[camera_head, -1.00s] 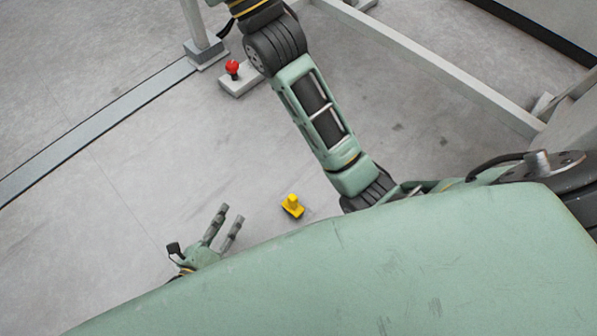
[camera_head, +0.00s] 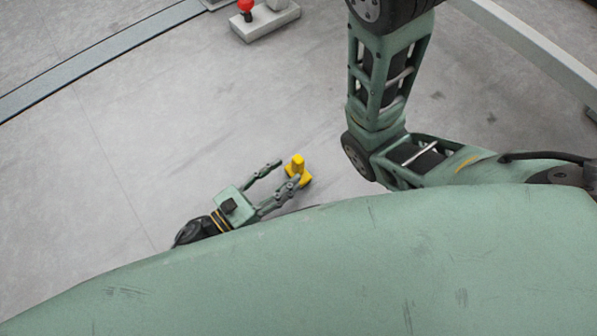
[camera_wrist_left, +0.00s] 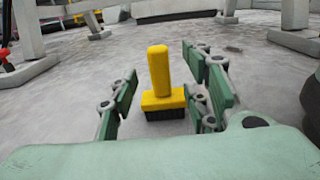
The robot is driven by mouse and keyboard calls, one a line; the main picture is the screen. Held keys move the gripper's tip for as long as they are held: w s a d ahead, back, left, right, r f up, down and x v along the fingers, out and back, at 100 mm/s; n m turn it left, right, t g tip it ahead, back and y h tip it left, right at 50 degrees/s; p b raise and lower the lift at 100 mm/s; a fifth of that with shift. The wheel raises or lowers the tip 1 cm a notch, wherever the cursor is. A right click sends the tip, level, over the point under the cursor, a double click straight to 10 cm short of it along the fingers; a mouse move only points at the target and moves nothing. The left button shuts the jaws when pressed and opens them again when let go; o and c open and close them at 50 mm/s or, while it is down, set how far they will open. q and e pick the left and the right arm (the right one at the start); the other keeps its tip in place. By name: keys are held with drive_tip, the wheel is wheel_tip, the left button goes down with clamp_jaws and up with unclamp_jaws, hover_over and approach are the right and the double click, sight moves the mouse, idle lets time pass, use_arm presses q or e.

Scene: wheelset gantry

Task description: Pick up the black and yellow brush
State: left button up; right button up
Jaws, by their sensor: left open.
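In the left wrist view the brush (camera_wrist_left: 159,80) stands upright, yellow handle up, black bristles down on the floor. My left gripper (camera_head: 287,171) is open, its fingers pointing at the brush. In the left wrist view the left gripper (camera_wrist_left: 165,95) has fingers on both sides of the brush, with a gap on the left and the right fingers close to it. Whether they touch cannot be told. My right gripper is not in view.
A grey block with a red button (camera_head: 246,8) stands on the floor at the top. A metal strip (camera_head: 100,58) crosses the floor at upper left. A pale beam (camera_head: 530,50) runs at upper right. The floor around the brush is clear.

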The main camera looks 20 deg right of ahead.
sight(294, 167)
use_arm(q)
drive_tip(key=b+x, duration=0.1)
drive_tip(key=x, duration=0.2)
drive_tip(key=shift+w+d+f+b, duration=0.1)
drive_tip(key=shift+w+d+b, duration=0.15)
drive_tip(key=shift+d+b, duration=0.15)
drive_tip(key=shift+c, duration=0.6)
clamp_jaws()
